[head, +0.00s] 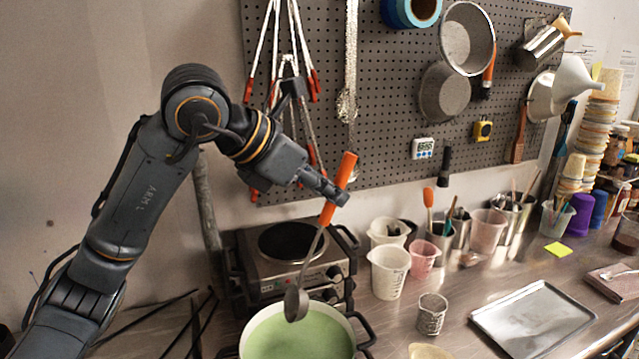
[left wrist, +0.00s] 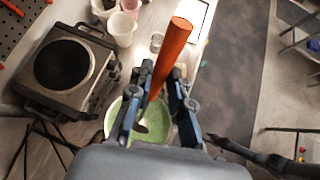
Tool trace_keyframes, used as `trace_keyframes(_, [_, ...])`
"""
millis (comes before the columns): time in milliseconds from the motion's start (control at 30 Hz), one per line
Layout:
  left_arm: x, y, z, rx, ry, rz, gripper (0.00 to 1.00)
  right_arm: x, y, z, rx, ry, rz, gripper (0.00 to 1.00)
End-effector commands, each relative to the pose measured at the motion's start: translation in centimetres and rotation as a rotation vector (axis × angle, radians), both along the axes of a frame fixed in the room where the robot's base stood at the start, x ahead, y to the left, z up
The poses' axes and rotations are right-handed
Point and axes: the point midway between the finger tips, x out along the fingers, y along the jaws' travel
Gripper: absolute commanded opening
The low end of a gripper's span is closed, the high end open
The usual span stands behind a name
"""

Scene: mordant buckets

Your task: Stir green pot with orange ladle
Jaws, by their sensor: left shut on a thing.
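The ladle has an orange handle (head: 339,188) and a grey metal bowl (head: 296,303). My left gripper (head: 335,193) is shut on the orange handle and holds the ladle tilted, bowl down. The handle also shows between the fingers in the left wrist view (left wrist: 170,55). The green pot (head: 351,316), with a pale rim and green contents, stands at the bottom of the head view. The ladle bowl appears over the pot's back part, seemingly above the green surface. In the left wrist view the pot (left wrist: 108,120) is partly hidden by the gripper.
A hot plate (head: 290,265) stands behind the pot. A pegboard (head: 390,140) with hanging tools is behind.

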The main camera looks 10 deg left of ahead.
Motion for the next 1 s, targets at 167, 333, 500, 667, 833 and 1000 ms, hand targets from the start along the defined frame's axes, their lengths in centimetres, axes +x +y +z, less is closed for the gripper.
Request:
trace_keyframes(167, [0.4,-0.7,-1.3,0.000,0.002,-0.001,0.00,-1.7,-1.2,-0.7,-0.015,0.023,0.001,0.40])
trace_keyframes(333, [1.0,-1.5,-2.7,-0.001,0.003,-0.002,0.00,-2.3,-1.7,-1.4,-0.021,0.034,0.000,0.40])
trace_keyframes(500, [1.5,-2.3,-4.0,0.000,0.002,-0.001,0.00,-1.2,-1.3,-2.0,-0.016,0.018,-0.001,0.40])
trace_keyframes(667, [1.6,-2.3,-5.7,0.000,0.000,0.001,0.00,-0.4,-0.3,-3.3,-0.004,0.004,-0.003,0.40])
trace_keyframes(833, [1.2,-1.7,-7.3,0.000,0.000,0.001,0.00,-0.5,0.0,-5.0,0.000,0.006,-0.005,0.40])
trace_keyframes(1000, [0.8,-1.1,-8.8,0.000,0.000,0.001,0.00,-0.7,0.0,-6.5,-0.001,0.009,-0.004,0.40])
